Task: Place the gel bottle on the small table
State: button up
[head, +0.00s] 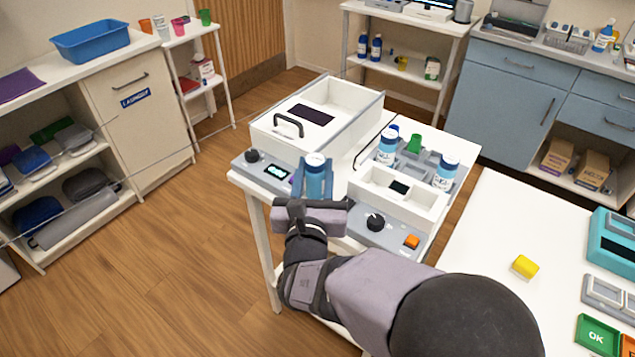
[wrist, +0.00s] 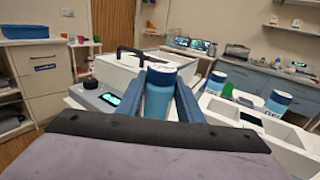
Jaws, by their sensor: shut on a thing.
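My gripper (head: 313,186) is shut on a blue bottle with a pale cap (head: 315,163), which stands upright between its blue fingers. The bottle also shows between the fingers in the wrist view (wrist: 160,92). Its label is not readable there, and its base is hidden by my gripper. It is in front of a white box device with a black handle (head: 345,100), over the near edge of a white table (head: 348,152). Two similar bottles (head: 387,147) (head: 446,174) stand in a grey rack. I cannot tell which table is the small one.
A green cup (head: 414,143) stands in the rack, behind a white tray unit with a black knob (head: 375,222). A white table (head: 470,235) at right has a yellow block (head: 525,267) and much free room. A narrow stand (head: 190,36) at back left holds cups.

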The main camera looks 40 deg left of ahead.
aim_at(314, 192)
jog(key=shift+f, duration=2.05)
jog(key=shift+f, duration=0.1)
jog(key=shift+f, duration=0.1)
jog(key=o, duration=1.2)
jog(key=shift+o, duration=0.2)
jog(key=shift+s+r, duration=0.15)
jog(key=shift+r, duration=0.05)
jog(key=b+v, duration=0.2)
jog(key=v, duration=0.9)
jog(key=shift+s+d, duration=0.3)
jog(key=shift+d, duration=0.05)
